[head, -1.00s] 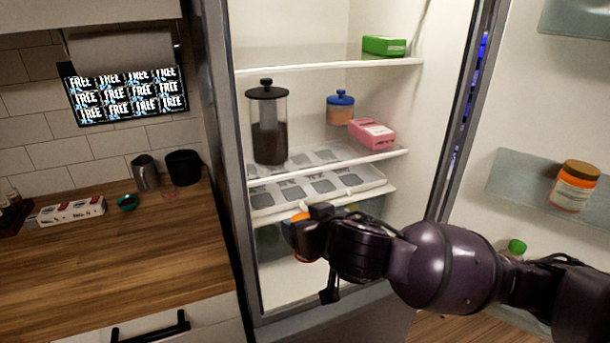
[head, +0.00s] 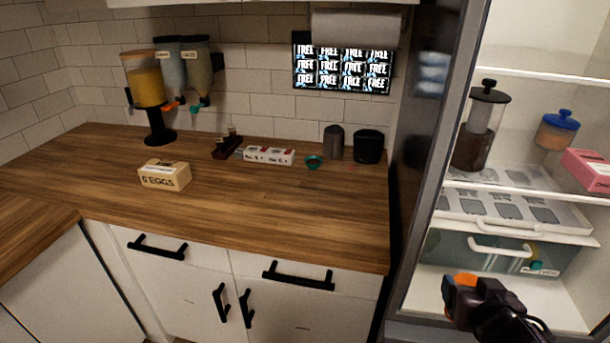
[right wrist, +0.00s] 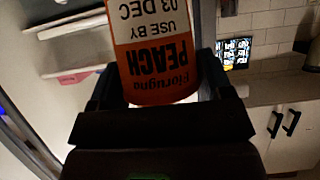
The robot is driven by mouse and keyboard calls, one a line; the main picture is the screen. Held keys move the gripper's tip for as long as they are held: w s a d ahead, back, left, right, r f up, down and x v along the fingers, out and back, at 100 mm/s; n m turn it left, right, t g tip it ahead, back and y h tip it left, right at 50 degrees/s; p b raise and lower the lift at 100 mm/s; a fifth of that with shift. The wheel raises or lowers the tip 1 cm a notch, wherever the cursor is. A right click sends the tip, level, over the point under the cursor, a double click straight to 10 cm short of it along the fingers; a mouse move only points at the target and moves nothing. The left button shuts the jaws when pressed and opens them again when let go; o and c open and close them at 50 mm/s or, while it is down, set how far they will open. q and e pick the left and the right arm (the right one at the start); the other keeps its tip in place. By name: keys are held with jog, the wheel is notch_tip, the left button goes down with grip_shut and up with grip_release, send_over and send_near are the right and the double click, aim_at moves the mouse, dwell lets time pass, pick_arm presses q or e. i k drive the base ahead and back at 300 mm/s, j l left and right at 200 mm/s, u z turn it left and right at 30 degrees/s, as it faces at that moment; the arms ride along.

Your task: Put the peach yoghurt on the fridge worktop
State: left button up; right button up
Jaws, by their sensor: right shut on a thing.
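The wooden worktop (head: 300,215) beside the fridge lies to the left of the gripper, with a wide clear front area. My left gripper is not in view.
The fridge's side wall (head: 425,150) rises between worktop and shelves. The fridge holds a coffee press (head: 480,130) and a pink box (head: 588,170).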

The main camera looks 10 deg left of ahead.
aim_at(253, 186)
jog(key=j+u, duration=0.1)
jog(key=j, duration=0.65)
jog(key=i+j+u, duration=0.25)
jog(key=i+j, duration=0.7)
jog(key=i, duration=0.05)
